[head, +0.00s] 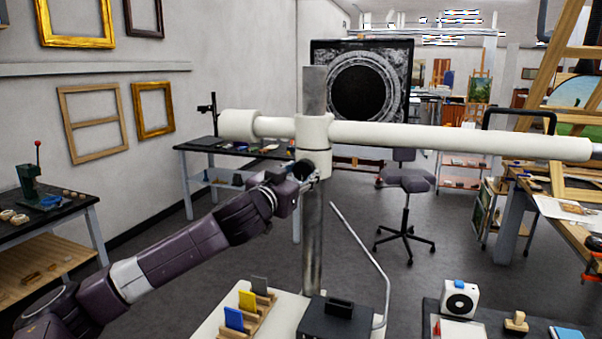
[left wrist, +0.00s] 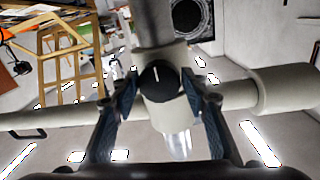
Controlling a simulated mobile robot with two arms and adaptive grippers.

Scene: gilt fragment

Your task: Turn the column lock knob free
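The column lock knob (left wrist: 158,86) is round and black with a short white mark, which stands about upright in the left wrist view. It sits on the cream clamp (head: 314,135) where the white horizontal boom (head: 450,139) crosses the grey metal column (head: 313,235). My left gripper (left wrist: 160,80) reaches the clamp from the left in the head view. Its two fingertips lie on either side of the knob, and their pads appear to touch its edges. In the head view the knob is mostly hidden by the gripper (head: 309,176). My right gripper is not in view.
The boom spans most of the head view at clamp height. A bent thin rod (head: 362,245) rises beside the column. Below are a black box (head: 335,322) and a rack of coloured cards (head: 262,309). A stool (head: 406,182) stands behind on open floor.

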